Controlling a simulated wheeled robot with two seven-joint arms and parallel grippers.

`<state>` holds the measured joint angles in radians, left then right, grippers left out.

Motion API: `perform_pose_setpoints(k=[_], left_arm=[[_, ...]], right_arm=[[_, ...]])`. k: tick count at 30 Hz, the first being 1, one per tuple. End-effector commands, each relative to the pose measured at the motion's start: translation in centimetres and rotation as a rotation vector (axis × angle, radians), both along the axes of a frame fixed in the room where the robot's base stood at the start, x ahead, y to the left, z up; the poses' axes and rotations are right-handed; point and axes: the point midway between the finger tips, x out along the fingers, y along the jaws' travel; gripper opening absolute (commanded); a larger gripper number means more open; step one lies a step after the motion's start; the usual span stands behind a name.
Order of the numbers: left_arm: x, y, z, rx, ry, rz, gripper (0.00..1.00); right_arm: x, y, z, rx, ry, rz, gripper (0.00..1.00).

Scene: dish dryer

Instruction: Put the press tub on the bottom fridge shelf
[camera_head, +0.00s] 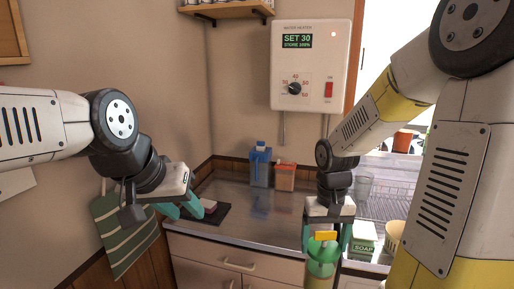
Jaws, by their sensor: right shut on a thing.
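My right gripper (325,249) points down at the front edge of the counter. It is shut on a green, see-through container (321,268), its teal fingers on either side. I cannot tell for sure whether this is the press tub. A small yellow piece (325,236) shows above it, between the fingers. My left gripper (186,212) is at the left end of the counter, its teal fingers apart and nothing seen between them. No fridge or fridge shelf is in view.
The steel counter (230,222) holds a dark mat (213,214) with a pale block, a blue container (260,167) and an orange one (285,177). A soap box (363,238), a yellow cup (394,238), a glass (363,188) and a dish rack (392,200) are at the right.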

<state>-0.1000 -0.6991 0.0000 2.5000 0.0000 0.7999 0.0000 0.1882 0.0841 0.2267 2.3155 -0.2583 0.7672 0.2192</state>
Motion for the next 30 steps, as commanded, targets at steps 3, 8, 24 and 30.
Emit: perform_pose_setpoints(k=[3,8,24,30], left_arm=[[0.0,0.0,0.0,0.0,-0.001,0.0,0.38],[0.0,0.0,0.0,0.0,-0.001,0.0,0.38],[0.0,0.0,0.0,0.0,-0.001,0.0,0.38],[0.0,0.0,0.0,0.0,-0.001,0.0,0.38]], right_arm=[[0.5,0.1,-0.3,0.001,0.0,0.0,0.07],[1.6,0.1,-1.1,0.001,-0.001,0.001,0.07],[8.4,1.1,-8.1,0.001,0.002,-0.005,0.07],[10.2,1.5,-10.6,0.0,0.0,-0.007,0.07]])
